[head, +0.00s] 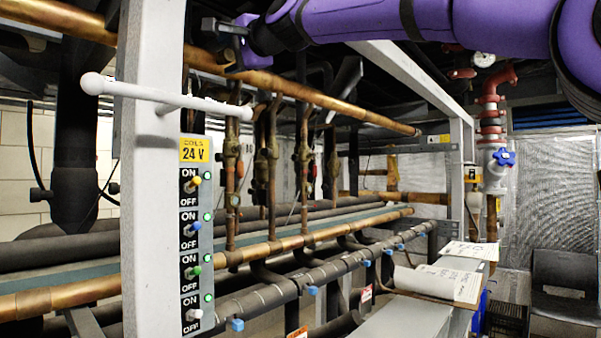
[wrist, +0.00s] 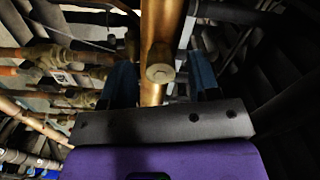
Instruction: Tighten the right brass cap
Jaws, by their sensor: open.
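In the wrist view a short round brass-coloured stub with a pale flat end, which looks like a brass cap (wrist: 160,73), stands out from a copper pipe (wrist: 162,22). My gripper (wrist: 161,64) is open, with one blue finger on each side of the cap and pipe. A gap shows between each finger and the cap, and I see no contact. In the head view my gripper (head: 230,45) is at the upper copper pipe (head: 290,88), left of the picture's middle. I cannot make out the cap there, nor tell whether it is the right one.
A grey post (head: 150,200) with a white bar (head: 165,97) and a 24 V switch panel (head: 195,235) stands in front of the rack. Vertical pipes with valves (head: 303,155) fill the space below the upper pipe. A blue-handled valve (head: 503,157) is at right.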

